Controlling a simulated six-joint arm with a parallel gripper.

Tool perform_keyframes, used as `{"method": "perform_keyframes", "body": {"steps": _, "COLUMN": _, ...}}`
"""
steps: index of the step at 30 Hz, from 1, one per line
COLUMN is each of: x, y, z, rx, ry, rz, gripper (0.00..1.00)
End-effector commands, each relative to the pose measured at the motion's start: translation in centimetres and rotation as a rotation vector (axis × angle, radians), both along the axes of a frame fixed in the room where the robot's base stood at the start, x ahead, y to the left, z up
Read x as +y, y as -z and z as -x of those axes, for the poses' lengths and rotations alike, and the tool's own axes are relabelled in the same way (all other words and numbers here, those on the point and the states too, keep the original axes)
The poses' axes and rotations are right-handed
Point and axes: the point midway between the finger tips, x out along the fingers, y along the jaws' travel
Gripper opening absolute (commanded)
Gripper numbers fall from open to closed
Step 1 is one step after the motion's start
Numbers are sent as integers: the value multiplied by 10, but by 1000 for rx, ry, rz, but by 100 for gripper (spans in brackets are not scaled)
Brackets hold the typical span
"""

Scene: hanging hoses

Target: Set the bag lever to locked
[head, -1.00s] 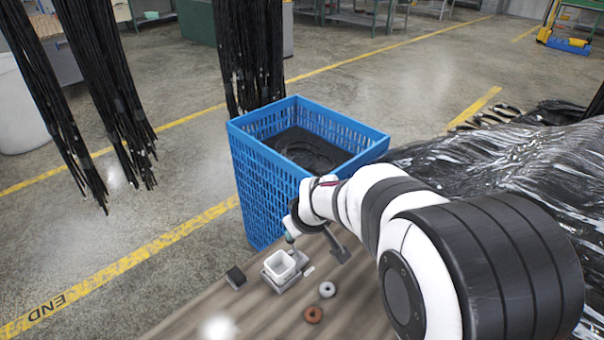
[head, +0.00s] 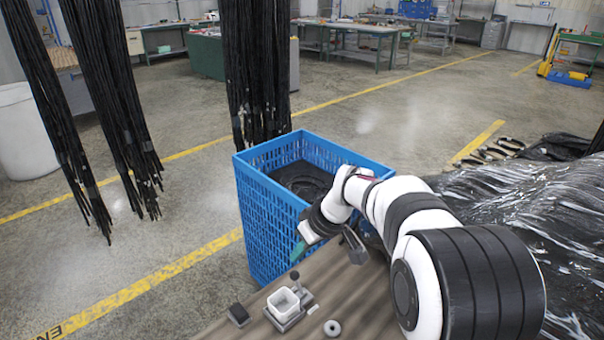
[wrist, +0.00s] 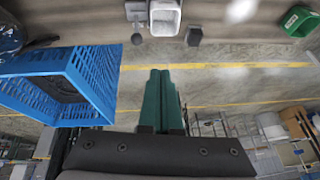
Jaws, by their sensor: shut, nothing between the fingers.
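A small grey fixture (head: 299,316) with a white square cup (head: 284,303) sits on the wooden table. A dark lever with a round knob (head: 295,276) stands at its back right side. Its exact setting cannot be read. In the wrist view the lever knob (wrist: 136,38) shows at the top, left of the white cup (wrist: 165,17). My gripper (head: 296,252) has teal fingers and is above and beyond the fixture, apart from the lever. In the wrist view my gripper (wrist: 160,75) has its fingers together, with nothing held.
A blue crate (head: 262,225) with black coiled material stands right behind the table edge, close to my gripper. A dark block (head: 238,314) lies left of the fixture and a grey ring (head: 332,328) right of it. Black hoses (head: 258,70) hang behind the crate.

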Motion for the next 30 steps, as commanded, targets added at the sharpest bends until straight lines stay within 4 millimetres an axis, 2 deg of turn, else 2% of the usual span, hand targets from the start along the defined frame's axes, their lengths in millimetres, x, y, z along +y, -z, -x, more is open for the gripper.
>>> {"method": "perform_keyframes", "body": {"steps": 1, "x": 10, "y": 17, "z": -26, "rx": -52, "ry": -78, "rz": 9, "gripper": 0}}
{"method": "perform_keyframes", "body": {"steps": 3, "x": 18, "y": 32, "z": -51, "rx": -119, "ry": -166, "rz": 23, "gripper": 0}}
{"method": "perform_keyframes", "body": {"steps": 6, "x": 24, "y": 43, "z": -67, "rx": -166, "ry": -222, "rz": 35, "gripper": 0}}
{"method": "perform_keyframes", "body": {"steps": 11, "x": 33, "y": 61, "z": -74, "rx": -171, "ry": -232, "rz": 37, "gripper": 0}}
{"method": "perform_keyframes", "body": {"steps": 22, "x": 65, "y": 131, "z": -98, "rx": -169, "ry": -230, "rz": 37, "gripper": 0}}
{"method": "perform_keyframes", "body": {"steps": 27, "x": 41, "y": 134, "z": -83, "rx": -169, "ry": -226, "rz": 38, "gripper": 0}}
{"method": "perform_keyframes", "body": {"steps": 30, "x": 34, "y": 135, "z": -78, "rx": -170, "ry": -227, "rz": 37, "gripper": 0}}
